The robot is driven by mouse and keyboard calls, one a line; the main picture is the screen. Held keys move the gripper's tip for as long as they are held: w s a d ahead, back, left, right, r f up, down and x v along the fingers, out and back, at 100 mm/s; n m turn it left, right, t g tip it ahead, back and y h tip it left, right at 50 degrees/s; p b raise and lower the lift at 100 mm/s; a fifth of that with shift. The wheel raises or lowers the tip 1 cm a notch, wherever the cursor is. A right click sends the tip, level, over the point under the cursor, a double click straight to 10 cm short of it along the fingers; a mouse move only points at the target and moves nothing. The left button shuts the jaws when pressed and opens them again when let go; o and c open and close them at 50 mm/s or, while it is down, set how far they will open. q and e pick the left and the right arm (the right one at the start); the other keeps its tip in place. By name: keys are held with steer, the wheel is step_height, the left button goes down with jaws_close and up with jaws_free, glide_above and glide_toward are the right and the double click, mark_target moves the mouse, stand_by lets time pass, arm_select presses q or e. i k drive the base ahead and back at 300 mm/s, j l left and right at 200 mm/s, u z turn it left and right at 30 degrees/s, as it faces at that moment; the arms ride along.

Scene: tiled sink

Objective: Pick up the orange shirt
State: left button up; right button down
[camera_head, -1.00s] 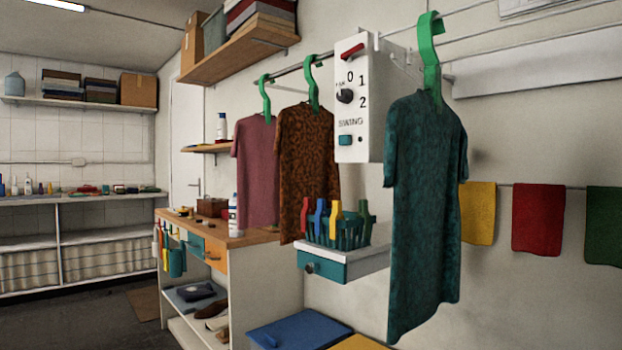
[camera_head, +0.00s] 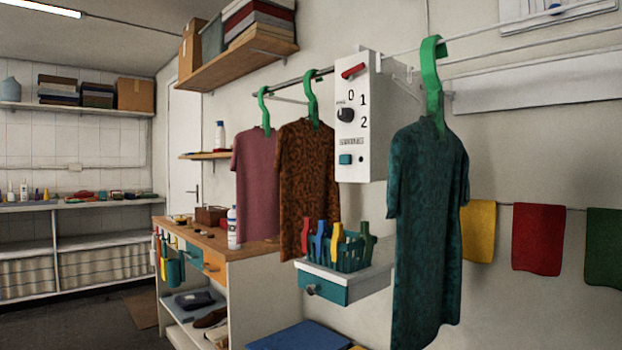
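The orange shirt (camera_head: 309,180), with a dark mottled pattern, hangs on a green hanger (camera_head: 312,100) from the metal rail, in the middle of the view. It hangs between a pink shirt (camera_head: 257,185) on its left and the white control box (camera_head: 358,125) on its right. The box and the basket below it stand close to its right edge. Neither of my grippers shows in this view.
A teal shirt (camera_head: 425,230) on a green hanger hangs nearest, at right. A basket (camera_head: 350,250) with colored pegs sits on a small drawer shelf (camera_head: 345,280). A wooden-topped counter (camera_head: 215,240) stands below left. Colored cloths (camera_head: 537,238) hang at far right. Open floor (camera_head: 90,325) lies at left.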

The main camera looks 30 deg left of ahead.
mark_target(305, 159)
steer(key=j, duration=2.1)
